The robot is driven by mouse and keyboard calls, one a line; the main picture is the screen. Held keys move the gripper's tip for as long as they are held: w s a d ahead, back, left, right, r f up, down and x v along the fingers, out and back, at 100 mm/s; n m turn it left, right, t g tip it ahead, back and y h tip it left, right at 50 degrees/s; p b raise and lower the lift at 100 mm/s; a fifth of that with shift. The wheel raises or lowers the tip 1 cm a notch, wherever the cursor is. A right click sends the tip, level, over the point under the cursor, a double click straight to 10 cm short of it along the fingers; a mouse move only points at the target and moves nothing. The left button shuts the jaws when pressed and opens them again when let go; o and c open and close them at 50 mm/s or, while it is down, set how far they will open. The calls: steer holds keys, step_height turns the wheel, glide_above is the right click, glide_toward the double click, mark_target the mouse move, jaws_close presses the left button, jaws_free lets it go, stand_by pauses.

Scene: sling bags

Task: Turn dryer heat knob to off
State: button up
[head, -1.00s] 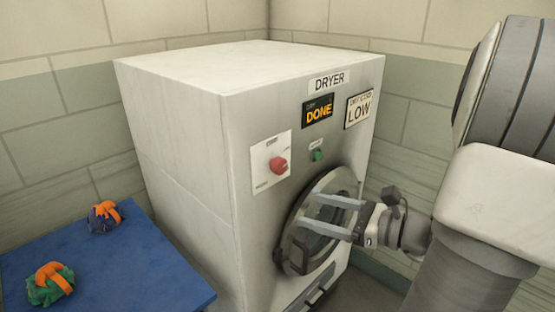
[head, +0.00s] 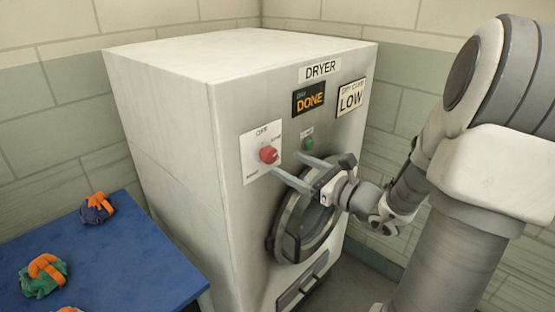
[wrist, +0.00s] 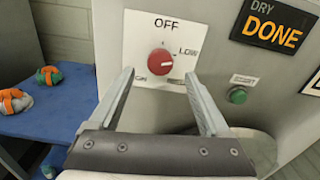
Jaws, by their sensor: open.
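The red heat knob (head: 268,155) sits on a white dial plate (head: 250,168) on the dryer's front. In the wrist view the knob (wrist: 160,62) has a pale mark on its right side, toward LOW, and OFF is printed at the top of the plate (wrist: 138,38). My gripper (head: 293,170) is open and empty, in front of the dryer, below and to the right of the knob in the head view. In the wrist view the knob appears between and beyond the two fingers of my gripper (wrist: 160,82), and I see no contact.
A green button (head: 308,144) is right of the knob. The round dryer door (head: 278,240) is below it. A DONE display (head: 308,97) and a LOW sign (head: 350,97) are above. A blue table (head: 130,260) with orange-strapped bundles stands at left.

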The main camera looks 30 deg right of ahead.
mark_target(272, 156)
steer(key=x, duration=0.5)
steer(key=shift+w, duration=0.1)
jaws_close()
stand_by(0.3)
